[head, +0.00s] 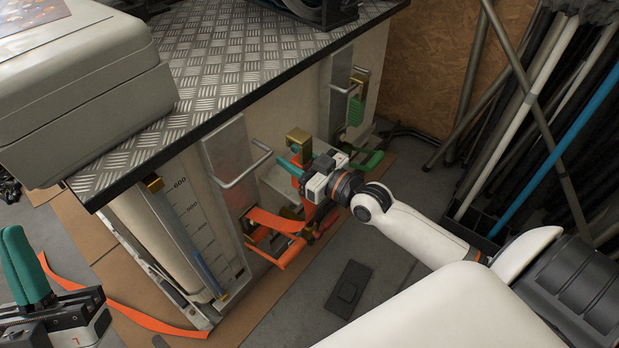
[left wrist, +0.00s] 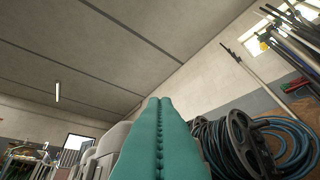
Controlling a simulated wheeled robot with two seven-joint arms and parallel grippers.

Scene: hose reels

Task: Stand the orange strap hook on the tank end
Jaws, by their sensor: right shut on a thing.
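My right gripper (head: 297,170) is low at the tank's end face, its teal fingers shut on an orange piece (head: 307,207) that looks like the orange strap hook. The fingers and wrist hide part of it, so I cannot tell whether it touches the tank. The orange strap (head: 272,220) and an orange ratchet handle (head: 289,254) are just below and left of it. The pale tank (head: 185,170) has level marks and metal uprights. A brass bracket (head: 298,138) is right above the fingers. My left gripper (head: 25,268) is shut and empty at lower left; its closed fingers fill the left wrist view (left wrist: 160,140).
A checker-plate top (head: 235,60) with a dark edge overhangs the tank and carries a grey case (head: 85,85). A green hook (head: 356,108) and green ratchet (head: 368,160) are to the right. Poles (head: 540,110) lean at right. An orange strap tail (head: 150,317) lies on the floor.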

